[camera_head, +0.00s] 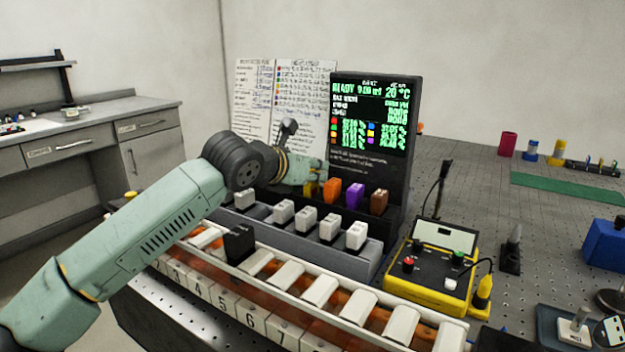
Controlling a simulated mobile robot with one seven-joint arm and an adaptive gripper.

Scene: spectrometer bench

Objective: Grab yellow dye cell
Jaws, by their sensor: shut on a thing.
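The yellow dye cell (311,189) stands at the left end of the visible coloured cells in the back row of the rack, below the display screen. It is partly hidden by my gripper (312,176), which reaches in from the left and is shut on it. The arm covers whatever lies further left in that row. I cannot tell whether the cell is seated or slightly raised. An orange cell (332,190), a purple cell (354,195) and a brown cell (379,201) stand to its right.
White cells (331,227) stand in the front rack row. A black block (239,243) sits on the numbered strip of white keys (320,290). The spectrometer screen (369,115) rises close behind the cells. A yellow meter (435,265) is at right. The perforated bench has free room further right.

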